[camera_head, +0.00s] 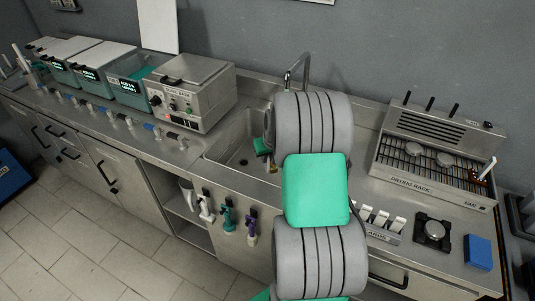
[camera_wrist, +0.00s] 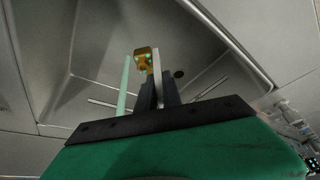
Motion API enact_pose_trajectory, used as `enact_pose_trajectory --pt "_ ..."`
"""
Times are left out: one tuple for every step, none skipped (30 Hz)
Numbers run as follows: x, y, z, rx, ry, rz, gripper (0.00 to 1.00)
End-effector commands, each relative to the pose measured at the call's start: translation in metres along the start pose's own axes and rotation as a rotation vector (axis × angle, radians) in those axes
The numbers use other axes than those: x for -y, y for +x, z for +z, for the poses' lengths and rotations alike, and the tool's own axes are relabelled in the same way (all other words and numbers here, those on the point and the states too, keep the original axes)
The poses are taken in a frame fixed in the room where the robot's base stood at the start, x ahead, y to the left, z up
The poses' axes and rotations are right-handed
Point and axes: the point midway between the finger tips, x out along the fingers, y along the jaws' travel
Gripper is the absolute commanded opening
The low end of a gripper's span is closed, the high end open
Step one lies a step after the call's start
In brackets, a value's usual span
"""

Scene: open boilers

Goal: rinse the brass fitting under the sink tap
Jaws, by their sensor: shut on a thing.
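In the wrist view, my gripper (camera_wrist: 150,78) is shut on the brass fitting (camera_wrist: 143,55), a small golden piece at the fingertips. The grey sink basin (camera_wrist: 205,60) lies beyond it, with a dark drain hole in its floor. In the head view, the sink (camera_head: 238,152) is in the middle of the counter, and my arm hides its right part. The curved sink tap (camera_head: 300,68) rises behind my arm. My gripper's end (camera_head: 262,147) shows at the arm's left edge, over the sink. Whether water runs cannot be seen.
A steel box with knobs (camera_head: 195,92) stands left of the sink, close to its rim. A drying rack (camera_head: 430,165) is on the right. A round device (camera_head: 433,231) and a blue block (camera_head: 478,252) sit on the right counter. Several coloured tools hang on the sink's front.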

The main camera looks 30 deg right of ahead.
Motion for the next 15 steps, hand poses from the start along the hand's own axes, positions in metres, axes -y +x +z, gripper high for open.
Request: enact_pose_trajectory --pt "0.0 0.008 0.003 0.0 0.0 0.0 0.0" --pt "0.0 0.011 0.005 0.0 0.0 0.0 0.0" --pt "0.0 0.016 0.007 0.0 0.0 0.0 0.0" --pt "0.0 0.019 0.008 0.0 0.0 0.0 0.0" --pt "0.0 0.023 0.009 0.0 0.0 0.0 0.0" --pt "0.0 0.027 0.011 0.0 0.0 0.0 0.0" --pt "0.0 0.03 0.013 0.0 0.0 0.0 0.0" --pt "0.0 0.033 0.014 0.0 0.0 0.0 0.0" --pt "0.0 0.037 0.016 0.001 0.0 0.0 0.0" --pt "-0.004 0.038 0.012 -0.002 0.001 0.001 0.0" --pt "-0.006 0.04 0.009 -0.003 0.001 0.002 0.0" --pt "-0.01 0.043 0.007 -0.002 0.001 0.001 0.0" --pt "-0.012 0.044 0.005 -0.002 0.001 0.001 0.0" --pt "-0.015 0.046 0.004 -0.001 0.002 0.001 0.0" --pt "-0.018 0.049 0.002 -0.001 0.002 0.002 0.0"
